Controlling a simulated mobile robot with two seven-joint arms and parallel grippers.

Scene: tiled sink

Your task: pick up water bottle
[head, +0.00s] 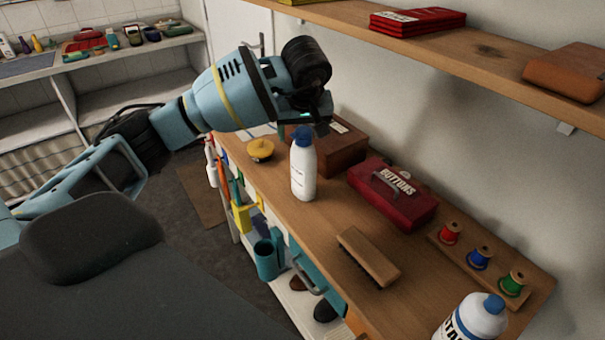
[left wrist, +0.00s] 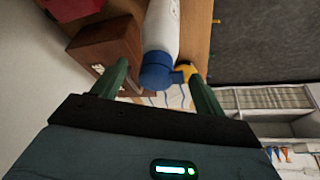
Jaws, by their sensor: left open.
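A white bottle with a blue cap (head: 303,174) stands upright on the wooden shelf top. My left gripper (head: 303,122) is just above it, with its fingers at about the height of the cap. In the left wrist view the bottle (left wrist: 162,28) has its blue cap toward me, between the two spread green fingers of the left gripper (left wrist: 157,88). The fingers are open, and I cannot tell whether either touches the cap. My right gripper is not in view.
A brown wooden box (head: 335,146) and a red buttons box (head: 392,195) stand behind the bottle. A brush (head: 368,257), a yellow-topped item (head: 260,149), thread spools (head: 480,258) and another blue-capped white bottle (head: 474,320) share the top. An upper shelf (head: 490,50) runs behind.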

